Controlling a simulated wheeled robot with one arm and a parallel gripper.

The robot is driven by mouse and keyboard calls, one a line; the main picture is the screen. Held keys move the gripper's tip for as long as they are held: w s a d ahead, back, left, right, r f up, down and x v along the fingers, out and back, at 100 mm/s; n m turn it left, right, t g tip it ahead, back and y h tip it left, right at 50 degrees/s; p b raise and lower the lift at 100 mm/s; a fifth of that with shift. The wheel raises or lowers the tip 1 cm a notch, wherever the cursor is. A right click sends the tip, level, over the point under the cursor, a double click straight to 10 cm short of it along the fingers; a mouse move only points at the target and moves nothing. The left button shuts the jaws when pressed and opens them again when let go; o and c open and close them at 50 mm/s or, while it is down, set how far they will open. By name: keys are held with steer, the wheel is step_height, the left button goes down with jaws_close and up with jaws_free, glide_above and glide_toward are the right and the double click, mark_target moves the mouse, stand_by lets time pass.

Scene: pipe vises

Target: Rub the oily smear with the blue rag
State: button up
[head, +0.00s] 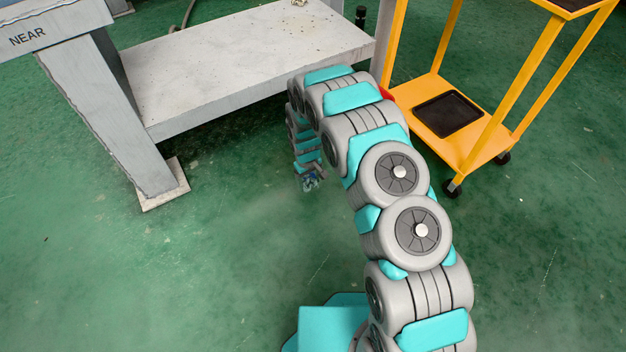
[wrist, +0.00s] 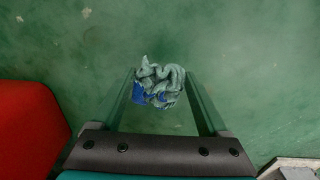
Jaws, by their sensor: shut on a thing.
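My gripper (head: 311,180) hangs low over the green floor, near the middle of the head view. In the wrist view my gripper (wrist: 160,78) is shut on a crumpled rag, the blue rag (wrist: 158,86), which bunches between the fingertips. The rag is blue at its lower edges and has greyish-green folds on top. In the head view it is only a small bluish patch below the wrist. A faint, pale, hazy patch lies on the floor around the gripper; I cannot tell whether it is the oily smear. Whether the rag touches the floor is unclear.
A yellow cart (head: 440,130) with a black tray (head: 447,114) stands at the right. A red object (wrist: 30,130) is at the wrist view's left. The front-left floor is clear.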

mark_target(310, 182)
steer(key=shift+r+p, duration=0.4)
steer(key=shift+r, duration=1.35)
